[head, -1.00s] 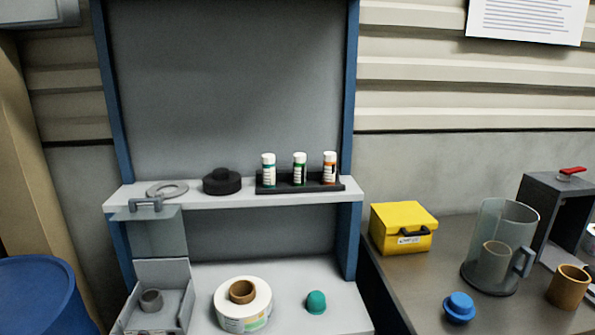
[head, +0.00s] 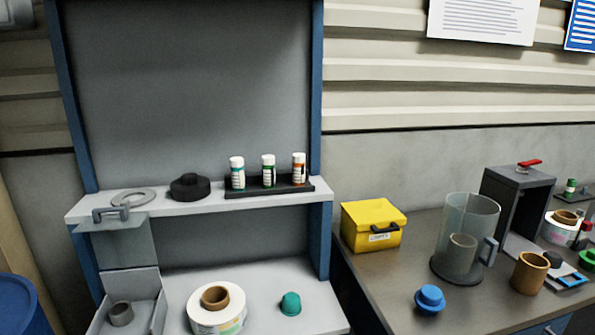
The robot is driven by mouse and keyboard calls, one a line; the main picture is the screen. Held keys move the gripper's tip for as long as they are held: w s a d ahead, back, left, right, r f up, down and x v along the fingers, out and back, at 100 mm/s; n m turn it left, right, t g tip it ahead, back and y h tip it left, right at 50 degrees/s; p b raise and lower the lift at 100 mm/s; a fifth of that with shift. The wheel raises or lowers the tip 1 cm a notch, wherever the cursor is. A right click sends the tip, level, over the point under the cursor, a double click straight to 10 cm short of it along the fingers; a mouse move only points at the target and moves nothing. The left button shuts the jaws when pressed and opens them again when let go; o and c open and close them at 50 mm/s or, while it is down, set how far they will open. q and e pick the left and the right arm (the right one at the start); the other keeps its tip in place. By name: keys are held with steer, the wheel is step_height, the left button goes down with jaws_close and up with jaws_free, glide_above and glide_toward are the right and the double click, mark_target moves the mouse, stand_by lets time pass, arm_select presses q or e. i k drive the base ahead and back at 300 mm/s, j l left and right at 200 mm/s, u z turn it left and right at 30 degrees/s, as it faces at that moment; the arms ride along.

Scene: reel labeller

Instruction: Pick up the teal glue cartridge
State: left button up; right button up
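The teal glue cartridge (head: 237,173) is a small white-capped cylinder with a teal band and a white label. It stands upright at the left end of a black rack (head: 290,189) on the upper shelf. A green-banded cartridge (head: 268,170) and an orange-banded cartridge (head: 299,169) stand to its right in the same rack. Neither of my grippers is in view.
A black knobbed disc (head: 190,187) and a grey ring (head: 133,197) lie left of the rack on the shelf (head: 210,202). Below are a label reel (head: 213,320) and a teal cap (head: 290,304). Right are a yellow box (head: 371,225), a clear jug (head: 468,220) and a blue knob (head: 430,298).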

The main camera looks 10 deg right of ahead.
mark_target(237, 162)
steer(key=i+j+u, duration=0.25)
steer(key=i+j, duration=0.3)
steer(key=i+j+u, duration=0.25)
steer(key=i+j, duration=0.15)
steer(key=i, duration=0.3)
